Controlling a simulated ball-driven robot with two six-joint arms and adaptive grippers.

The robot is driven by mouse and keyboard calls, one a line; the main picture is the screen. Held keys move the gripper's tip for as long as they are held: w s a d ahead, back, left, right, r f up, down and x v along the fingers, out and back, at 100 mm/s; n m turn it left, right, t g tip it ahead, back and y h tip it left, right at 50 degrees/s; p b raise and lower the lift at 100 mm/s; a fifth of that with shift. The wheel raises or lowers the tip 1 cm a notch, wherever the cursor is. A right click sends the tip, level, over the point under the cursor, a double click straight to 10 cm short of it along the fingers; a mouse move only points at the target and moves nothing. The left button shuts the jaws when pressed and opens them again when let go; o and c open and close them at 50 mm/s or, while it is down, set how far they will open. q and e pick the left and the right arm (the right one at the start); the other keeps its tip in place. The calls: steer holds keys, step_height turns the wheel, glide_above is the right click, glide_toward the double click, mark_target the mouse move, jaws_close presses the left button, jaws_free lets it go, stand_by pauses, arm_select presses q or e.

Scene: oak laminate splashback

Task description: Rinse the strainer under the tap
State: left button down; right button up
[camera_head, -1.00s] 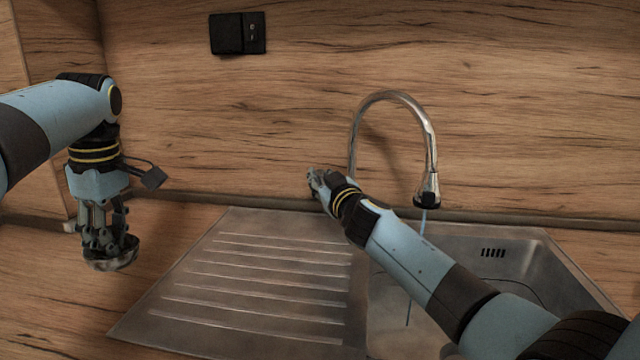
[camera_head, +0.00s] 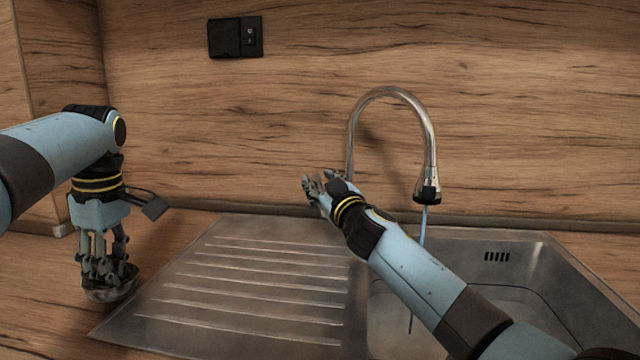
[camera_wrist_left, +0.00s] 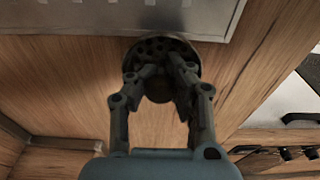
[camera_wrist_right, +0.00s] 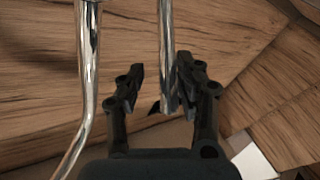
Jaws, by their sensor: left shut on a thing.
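My left gripper (camera_head: 105,275) is shut on the strainer (camera_head: 112,292), a small dark metal bowl, at the left edge of the drainboard. In the left wrist view the strainer (camera_wrist_left: 160,46) sits at the fingertips, close to the sink's metal edge; its underside is hidden. The tap (camera_head: 432,150) is a tall chrome arch over the basin. A thin stream of water (camera_head: 423,222) falls from its spout. My right gripper (camera_head: 318,187) is beside the tap's foot. In the right wrist view its fingers (camera_wrist_right: 160,85) are apart, with a chrome rod (camera_wrist_right: 167,50) between or behind them; contact is unclear.
The ribbed drainboard (camera_head: 250,290) is clear. The sink basin (camera_head: 490,270) lies to its right, partly hidden by my right arm. A wooden splashback (camera_head: 300,110) with a black socket (camera_head: 235,37) stands close behind the tap.

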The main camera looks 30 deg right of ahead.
arm_select(q)
steer(key=shift+w+a, duration=0.1)
steer(key=shift+a, duration=0.05)
arm_select(e)
steer(key=shift+a, duration=0.2)
steer(key=s+a+f, duration=0.1)
steer(key=s, duration=1)
steer(key=shift+s+f, duration=0.25)
steer(key=shift+s, duration=0.1)
steer(key=shift+a, duration=0.1)
